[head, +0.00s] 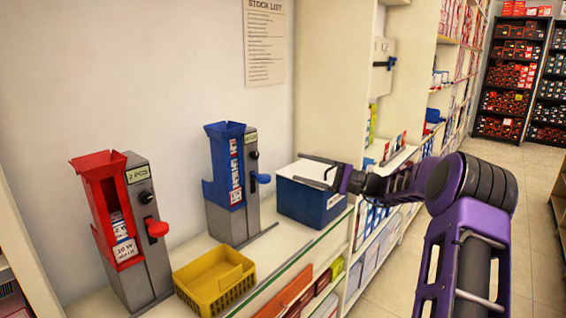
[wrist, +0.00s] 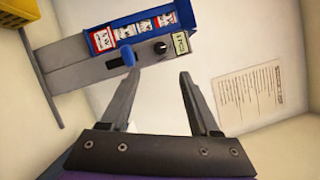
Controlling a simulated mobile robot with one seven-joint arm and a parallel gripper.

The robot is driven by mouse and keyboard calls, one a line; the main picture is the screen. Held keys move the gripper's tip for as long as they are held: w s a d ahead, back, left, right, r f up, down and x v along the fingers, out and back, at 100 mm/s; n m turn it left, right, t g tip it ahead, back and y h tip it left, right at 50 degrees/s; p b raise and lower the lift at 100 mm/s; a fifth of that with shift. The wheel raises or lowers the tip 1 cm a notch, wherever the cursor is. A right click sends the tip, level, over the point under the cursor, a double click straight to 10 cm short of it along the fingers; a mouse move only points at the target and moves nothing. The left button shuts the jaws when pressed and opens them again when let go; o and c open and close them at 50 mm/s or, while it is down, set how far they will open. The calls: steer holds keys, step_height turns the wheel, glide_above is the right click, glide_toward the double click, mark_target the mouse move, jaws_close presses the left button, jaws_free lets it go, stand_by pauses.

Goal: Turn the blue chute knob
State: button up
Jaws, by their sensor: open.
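The blue chute dispenser (head: 226,180) stands on the shelf, with a grey column and a blue chute holding small boxes. Its blue knob (head: 262,178) sticks out to the right from the column's side. In the wrist view the blue knob (wrist: 128,54) shows just beyond the left fingertip, with a small gap seeming to separate them. My gripper (head: 315,171) is open and empty, to the right of the knob and above the blue box. In the wrist view both fingers of my gripper (wrist: 160,75) are spread apart. A black dial (wrist: 161,47) sits beside the blue knob.
A red chute dispenser (head: 112,200) with a red knob (head: 157,228) stands at left. A yellow basket (head: 214,285) sits in front of the blue dispenser. A blue box (head: 310,205) with a white top lies under my gripper. A stock list (head: 265,45) hangs on the wall.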

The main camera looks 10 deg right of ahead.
steer(key=v, duration=0.4)
steer(key=shift+s+d+f, duration=0.1)
steer(key=shift+s+d, duration=0.1)
steer(key=shift+d, duration=0.15)
